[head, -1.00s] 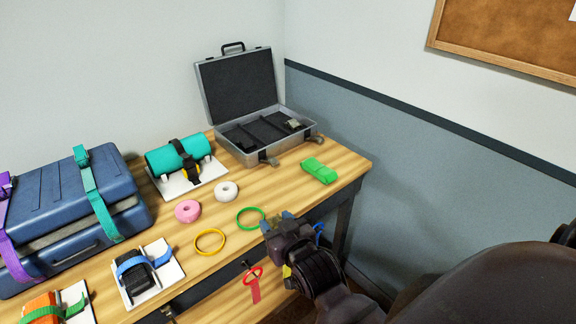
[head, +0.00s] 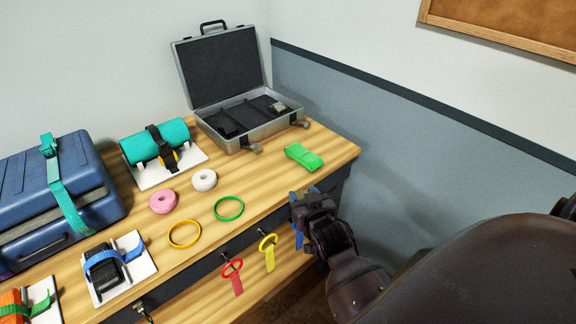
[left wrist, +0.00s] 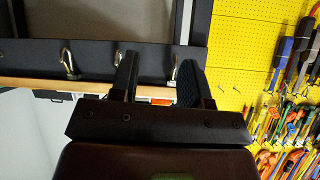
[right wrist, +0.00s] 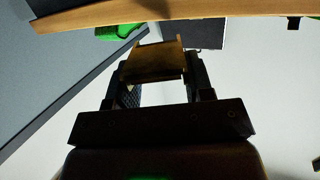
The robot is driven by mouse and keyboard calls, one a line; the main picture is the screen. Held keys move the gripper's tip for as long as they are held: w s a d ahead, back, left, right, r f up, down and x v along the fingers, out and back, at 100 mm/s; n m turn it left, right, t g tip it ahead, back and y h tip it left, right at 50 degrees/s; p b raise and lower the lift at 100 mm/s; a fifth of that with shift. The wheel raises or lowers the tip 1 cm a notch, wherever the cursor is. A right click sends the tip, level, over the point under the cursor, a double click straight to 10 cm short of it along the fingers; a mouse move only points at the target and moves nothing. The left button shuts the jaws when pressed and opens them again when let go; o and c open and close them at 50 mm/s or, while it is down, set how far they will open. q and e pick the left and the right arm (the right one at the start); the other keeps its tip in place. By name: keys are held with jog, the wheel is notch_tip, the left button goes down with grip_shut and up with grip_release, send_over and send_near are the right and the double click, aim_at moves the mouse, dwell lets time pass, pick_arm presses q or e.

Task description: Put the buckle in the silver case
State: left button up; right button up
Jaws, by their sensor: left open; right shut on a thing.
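The silver case (head: 243,142) stands open at the back right of the table, its lid leaning back. A small greyish metal piece (head: 278,107) lies in its right part. My right gripper (head: 300,196) is in front of the table's front edge, right of the green ring and apart from the case. In the right wrist view this gripper (right wrist: 155,88) is shut on a flat brown-gold piece, which appears to be the buckle (right wrist: 153,64); the fingers partly hide it. My left gripper (left wrist: 157,78) is open and empty, facing the dark table front with metal hooks.
Green (head: 229,208) and yellow (head: 184,233) rings and white (head: 204,180) and pink (head: 163,201) rolls lie on the table (head: 255,190). Red (head: 233,277) and yellow (head: 268,254) tags hang in front. A blue suitcase (head: 40,190) stands left.

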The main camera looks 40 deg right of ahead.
aim_at(288, 173)
jog(key=r+x, duration=0.1)
jog(key=x, duration=0.7)
jog(key=r+b+x, duration=0.1)
jog(key=x, duration=0.4)
jog(key=shift+w+d+r, duration=0.15)
jog(key=shift+w+r, duration=0.05)
jog(key=shift+w, duration=0.1)
jog(key=shift+s+f, duration=0.1)
jog(key=shift+f, duration=0.15)
jog(key=shift+f, duration=0.2)
jog(key=o, duration=0.7)
